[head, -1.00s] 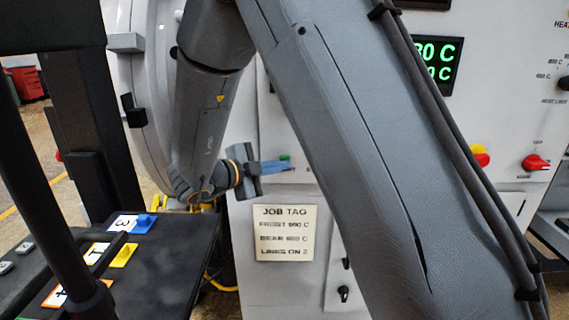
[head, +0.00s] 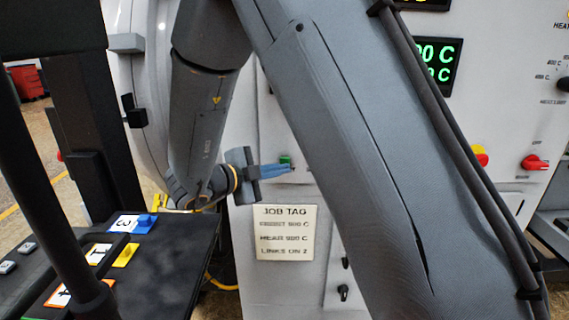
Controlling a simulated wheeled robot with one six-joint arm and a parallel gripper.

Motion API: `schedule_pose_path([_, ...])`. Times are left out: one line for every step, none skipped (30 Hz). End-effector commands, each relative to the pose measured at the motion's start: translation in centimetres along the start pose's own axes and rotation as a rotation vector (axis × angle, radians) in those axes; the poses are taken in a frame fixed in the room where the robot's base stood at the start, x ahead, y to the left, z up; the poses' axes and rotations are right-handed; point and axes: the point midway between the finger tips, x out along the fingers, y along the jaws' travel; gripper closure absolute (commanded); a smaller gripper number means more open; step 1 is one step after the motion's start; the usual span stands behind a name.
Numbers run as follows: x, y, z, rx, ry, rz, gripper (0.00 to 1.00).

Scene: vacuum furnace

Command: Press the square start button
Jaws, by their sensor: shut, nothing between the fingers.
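The green square button (head: 285,159) shows on the white furnace panel, just above my gripper's fingers and left of my large arm link. My gripper (head: 291,169) is shut and empty, with its blue fingers pointing right. The fingertips appear just below and right of the button in the picture. Whether they touch the panel cannot be told. The fingers cover the area under the button, and my arm link hides the panel to its right.
A job tag (head: 286,232) hangs below my gripper. A red knob (head: 535,162), a yellow-and-red button (head: 480,156) and a green display (head: 440,62) are on the panel at right. A black table (head: 165,265) with numbered cards and coloured blocks stands at lower left.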

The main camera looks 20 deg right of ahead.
Motion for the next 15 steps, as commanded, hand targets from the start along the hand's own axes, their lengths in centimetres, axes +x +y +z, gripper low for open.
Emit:
schedule_pose_path([0.0, 0.0, 0.0, 0.0, 0.0, 0.0, 1.0])
schedule_pose_path([-0.1, 0.0, -0.1, 0.0, 0.0, 0.0, 1.0])
schedule_pose_path([-0.2, 0.1, -0.1, -0.001, 0.0, 0.0, 1.0])
schedule_pose_path([-0.3, 0.2, -0.2, -0.001, -0.001, 0.0, 1.0])
schedule_pose_path([-0.4, 0.2, -0.3, -0.001, -0.001, 0.0, 1.0])
schedule_pose_path([-0.7, 0.4, -0.4, -0.001, -0.001, 0.0, 1.0])
schedule_pose_path([-0.8, 0.5, -0.6, -0.002, -0.001, 0.0, 1.0])
schedule_pose_path([-1.0, 0.6, -0.7, -0.002, -0.001, 0.0, 1.0])
schedule_pose_path([-1.3, 0.8, -0.9, -0.002, -0.001, 0.0, 1.0])
schedule_pose_path([-1.5, 0.9, -1.1, -0.002, -0.001, 0.0, 1.0])
schedule_pose_path([-1.6, 1.0, -1.2, -0.002, -0.001, 0.0, 1.0])
schedule_pose_path([-1.9, 1.2, -1.4, -0.002, -0.001, -0.001, 1.0])
schedule_pose_path([-2.1, 1.4, -1.5, -0.002, -0.001, -0.001, 1.0])
schedule_pose_path([-2.3, 1.5, -1.6, -0.002, -0.001, -0.001, 1.0])
schedule_pose_path([-2.5, 1.7, -1.8, -0.002, -0.001, -0.001, 1.0])
